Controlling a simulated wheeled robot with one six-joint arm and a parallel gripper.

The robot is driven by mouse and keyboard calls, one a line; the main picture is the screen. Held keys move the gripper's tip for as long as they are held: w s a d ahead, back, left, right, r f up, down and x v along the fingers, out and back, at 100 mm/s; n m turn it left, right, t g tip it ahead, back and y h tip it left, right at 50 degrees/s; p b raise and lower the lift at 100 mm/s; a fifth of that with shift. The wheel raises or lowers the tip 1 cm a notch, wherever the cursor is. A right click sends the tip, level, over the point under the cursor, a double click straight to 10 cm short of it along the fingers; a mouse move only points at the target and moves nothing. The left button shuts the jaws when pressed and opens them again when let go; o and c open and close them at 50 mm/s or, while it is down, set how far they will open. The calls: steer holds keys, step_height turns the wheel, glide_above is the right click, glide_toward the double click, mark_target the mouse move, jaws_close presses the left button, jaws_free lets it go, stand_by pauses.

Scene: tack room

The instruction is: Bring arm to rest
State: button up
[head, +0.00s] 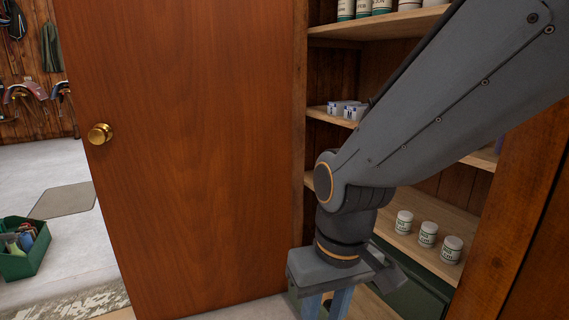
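My arm reaches in from the upper right and bends down at a dark wrist with orange rings. My gripper (326,306) hangs at the bottom edge, pointing down in front of the cabinet opening. Two blue-grey fingers show with a narrow gap between them. Their tips are cut off by the frame, so I cannot tell how far apart they are or whether anything is between them.
A wooden door (190,150) with a brass knob (100,134) stands left of my arm. Behind my arm, cabinet shelves hold white jars (427,234) and small white containers (336,109). A green crate (24,262) and mat (63,201) lie on the floor at left.

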steer(key=s+d+r+m+h+p, duration=0.1)
steer(key=s+d+r+m+p, duration=0.1)
steer(key=d+r+p, duration=1.1)
step_height(320, 180, up, 4)
steer(key=m+p, duration=0.1)
steer(key=p, duration=0.7)
steer(key=shift+s+d+m, duration=0.15)
steer(key=shift+m, duration=0.25)
